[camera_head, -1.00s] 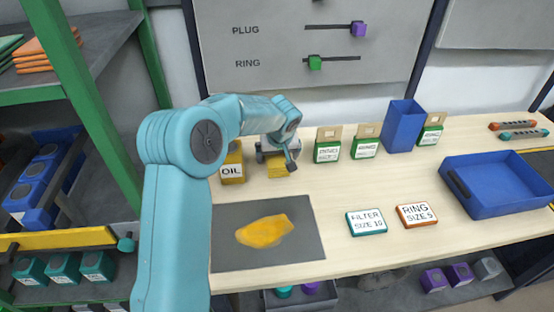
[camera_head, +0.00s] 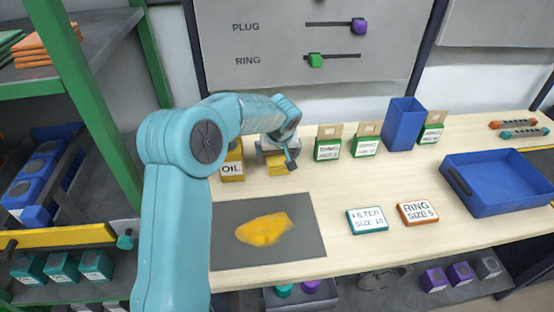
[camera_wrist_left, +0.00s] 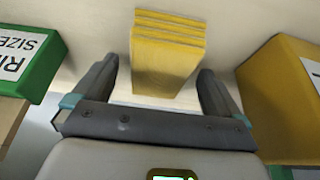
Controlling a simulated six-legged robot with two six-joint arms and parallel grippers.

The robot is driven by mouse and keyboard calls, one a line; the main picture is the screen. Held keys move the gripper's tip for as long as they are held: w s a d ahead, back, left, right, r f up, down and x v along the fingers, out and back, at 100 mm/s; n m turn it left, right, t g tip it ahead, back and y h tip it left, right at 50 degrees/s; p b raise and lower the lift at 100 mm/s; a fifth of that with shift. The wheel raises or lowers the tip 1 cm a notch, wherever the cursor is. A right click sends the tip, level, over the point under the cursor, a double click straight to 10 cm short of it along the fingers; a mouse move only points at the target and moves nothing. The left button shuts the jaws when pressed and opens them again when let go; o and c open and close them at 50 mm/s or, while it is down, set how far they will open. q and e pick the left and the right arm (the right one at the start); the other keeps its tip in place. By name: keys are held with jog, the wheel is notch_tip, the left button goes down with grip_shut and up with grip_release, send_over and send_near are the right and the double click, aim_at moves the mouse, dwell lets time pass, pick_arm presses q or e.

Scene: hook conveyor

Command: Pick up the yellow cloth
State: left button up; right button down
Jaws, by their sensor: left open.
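A small stack of folded yellow cloths (camera_head: 276,169) lies on the wooden bench, just right of the yellow OIL box. My left gripper (camera_head: 279,156) is over the stack and partly hides it in the head view. In the left wrist view the yellow cloth stack (camera_wrist_left: 165,60) shows between the two spread fingers of my left gripper (camera_wrist_left: 157,73). The gripper is open, with a gap on both sides of the cloth. My right gripper is not in view.
The yellow OIL box (camera_head: 232,167) stands close to the gripper. Several green label boxes (camera_head: 327,150) stand behind, near a blue bin (camera_head: 403,127). A grey mat (camera_head: 300,250) with a yellow spill (camera_head: 264,230) lies in front. A blue tray (camera_head: 512,187) is at right.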

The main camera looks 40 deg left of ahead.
aim_at(277, 156)
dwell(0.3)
pick_arm(q)
jog(key=c, duration=1.1)
jog(key=shift+c, duration=0.2)
jog(key=shift+r+p, duration=0.3)
jog(key=shift+p, duration=0.25)
notch_tip(277, 156, up, 20)
jog(key=p, duration=0.2)
jog(key=shift+f, duration=0.1)
